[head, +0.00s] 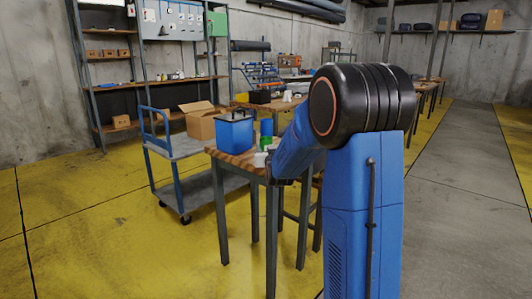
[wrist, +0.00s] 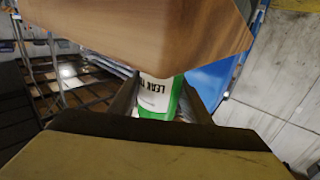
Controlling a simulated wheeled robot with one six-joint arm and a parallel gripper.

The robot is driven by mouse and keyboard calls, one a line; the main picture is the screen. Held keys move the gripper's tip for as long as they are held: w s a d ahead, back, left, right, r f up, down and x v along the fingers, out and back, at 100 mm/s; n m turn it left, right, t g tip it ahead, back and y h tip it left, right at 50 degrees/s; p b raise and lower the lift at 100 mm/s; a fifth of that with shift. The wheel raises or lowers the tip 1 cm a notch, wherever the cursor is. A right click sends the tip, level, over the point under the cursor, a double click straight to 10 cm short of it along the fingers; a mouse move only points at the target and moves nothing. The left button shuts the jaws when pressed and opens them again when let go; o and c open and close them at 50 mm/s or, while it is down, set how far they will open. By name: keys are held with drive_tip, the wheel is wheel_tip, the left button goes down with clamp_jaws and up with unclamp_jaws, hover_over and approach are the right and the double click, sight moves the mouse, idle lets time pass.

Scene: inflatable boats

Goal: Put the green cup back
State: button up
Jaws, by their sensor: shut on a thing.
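A green and white cylinder (wrist: 157,97) with dark lettering, the likely green cup, sits between the fingers of my gripper (wrist: 158,108) in the wrist view. My gripper is shut on it. Its lower part is hidden behind the dark edge in front. In the head view my blue arm hides most of the gripper. A small green thing (head: 265,143) and a small white thing (head: 260,158) show at the right of the wooden table (head: 228,156). I cannot tell whether either is the held cylinder.
A blue box (head: 234,132) and a blue cylinder (head: 266,127) stand on the table. A cart (head: 180,146) with an open cardboard box (head: 201,122) is behind it, at left. A wooden surface (wrist: 140,30) is very close in the wrist view. Yellow floor at left is clear.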

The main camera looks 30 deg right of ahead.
drive_tip(key=shift+f, duration=0.75)
drive_tip(key=shift+f, duration=0.15)
drive_tip(key=o, duration=1.1)
